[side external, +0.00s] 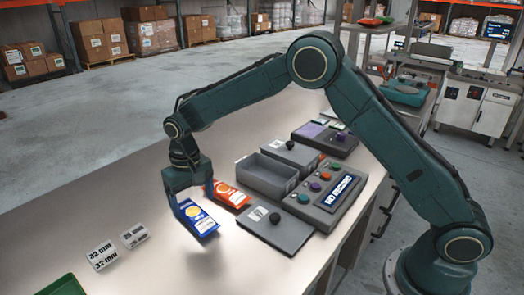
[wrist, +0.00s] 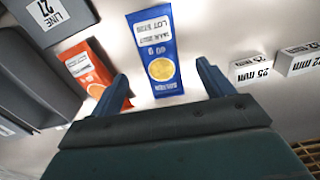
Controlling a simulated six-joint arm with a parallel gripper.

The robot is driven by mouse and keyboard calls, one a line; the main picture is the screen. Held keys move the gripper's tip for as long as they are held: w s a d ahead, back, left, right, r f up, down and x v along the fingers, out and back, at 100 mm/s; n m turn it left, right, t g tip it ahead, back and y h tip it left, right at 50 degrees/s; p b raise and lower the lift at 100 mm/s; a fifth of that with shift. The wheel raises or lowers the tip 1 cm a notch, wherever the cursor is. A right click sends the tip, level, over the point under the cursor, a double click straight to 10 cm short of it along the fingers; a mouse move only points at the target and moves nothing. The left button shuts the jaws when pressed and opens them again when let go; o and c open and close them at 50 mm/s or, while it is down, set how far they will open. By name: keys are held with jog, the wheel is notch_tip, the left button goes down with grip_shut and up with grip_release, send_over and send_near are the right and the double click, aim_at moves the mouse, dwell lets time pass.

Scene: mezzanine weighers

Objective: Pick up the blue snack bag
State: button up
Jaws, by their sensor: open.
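The blue snack bag (side external: 203,226) lies flat on the metal table, with a yellow disc and white print on its face. It also shows in the wrist view (wrist: 152,42), upper middle, ahead of and between my fingers. My gripper (side external: 191,200) is open just above the bag, pointing down, and hides part of it. In the wrist view my gripper (wrist: 162,74) has one finger on each side of the bag's line, with nothing between the fingers held. I cannot tell whether a finger touches the table.
An orange bag (side external: 229,194) lies close beside the right finger, and that finger overlaps it in the wrist view. Label blocks (side external: 102,257) and a green tray (side external: 60,286) are left.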

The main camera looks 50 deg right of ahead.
aim_at(196, 213)
jog(key=shift+f, duration=2.65)
jog(key=c, duration=1.1)
jog(key=shift+r, duration=0.2)
notch_tip(196, 213, up, 20)
jog(key=shift+f, duration=0.1)
